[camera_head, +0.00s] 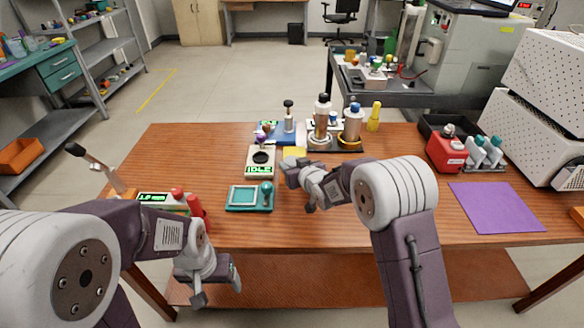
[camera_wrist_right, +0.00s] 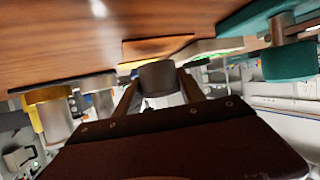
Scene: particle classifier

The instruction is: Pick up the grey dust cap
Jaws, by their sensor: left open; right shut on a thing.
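The grey dust cap (camera_wrist_right: 158,74) shows in the right wrist view as a short dark-grey cylinder between my right fingers. My right gripper (camera_wrist_right: 160,86) is shut on it. In the head view my right gripper (camera_head: 288,168) is over the middle of the table, just in front of a yellow pad (camera_head: 294,152); the cap is hard to tell from the gripper there. Whether the cap touches the table is unclear. My left gripper (camera_head: 237,274) is open and hangs in front of the table's front edge, away from the cap.
A white scale-like device (camera_head: 260,159) and a teal tray device (camera_head: 244,197) stand to the left of my right gripper. Metal-bodied bottles (camera_head: 321,120) stand behind it. A red box (camera_head: 446,152) and purple mat (camera_head: 496,207) lie to the right. The front middle wood is clear.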

